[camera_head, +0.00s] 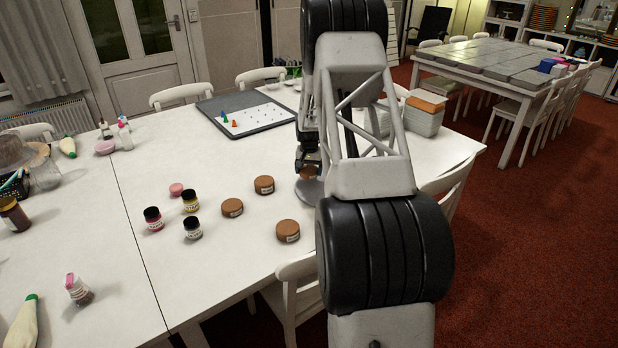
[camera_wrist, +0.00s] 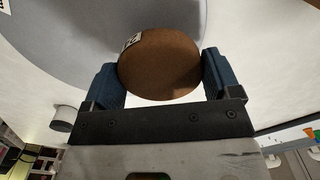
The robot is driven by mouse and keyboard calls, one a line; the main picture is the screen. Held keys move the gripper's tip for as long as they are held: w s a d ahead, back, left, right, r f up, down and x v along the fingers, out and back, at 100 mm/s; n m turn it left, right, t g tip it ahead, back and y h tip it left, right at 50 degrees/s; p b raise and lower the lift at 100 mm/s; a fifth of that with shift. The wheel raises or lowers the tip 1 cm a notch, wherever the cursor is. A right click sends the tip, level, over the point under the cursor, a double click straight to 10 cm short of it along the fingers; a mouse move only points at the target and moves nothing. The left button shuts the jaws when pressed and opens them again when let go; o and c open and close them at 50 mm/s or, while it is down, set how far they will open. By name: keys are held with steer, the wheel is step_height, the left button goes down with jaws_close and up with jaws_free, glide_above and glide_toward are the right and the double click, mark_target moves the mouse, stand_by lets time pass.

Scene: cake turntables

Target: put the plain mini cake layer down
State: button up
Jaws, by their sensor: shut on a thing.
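My gripper (camera_wrist: 160,78) is shut on a brown round mini cake layer (camera_wrist: 160,65), with one blue finger on each side of it. A small label with dark print shows on its upper left edge. In the head view my gripper (camera_head: 307,162) and the held layer (camera_head: 309,173) are partly hidden by my arm. They are at a grey round turntable (camera_head: 309,192), which also shows in the wrist view (camera_wrist: 70,30) behind the layer. I cannot tell whether the layer touches the turntable.
Three similar brown layers (camera_head: 264,185) (camera_head: 232,208) (camera_head: 288,231) sit on the white table left of the turntable. Small jars (camera_head: 190,201) and a pink disc (camera_head: 177,190) stand further left. A dark board (camera_head: 246,115) and a grey box (camera_head: 420,116) are behind.

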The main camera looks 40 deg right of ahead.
mark_target(309, 182)
steer(key=shift+f, duration=1.7)
steer(key=shift+f, duration=0.15)
steer(key=o, duration=0.8)
steer(key=shift+c, duration=0.2)
steer(key=shift+r, duration=0.2)
step_height(309, 182, up, 12)
steer(key=shift+f, duration=0.1)
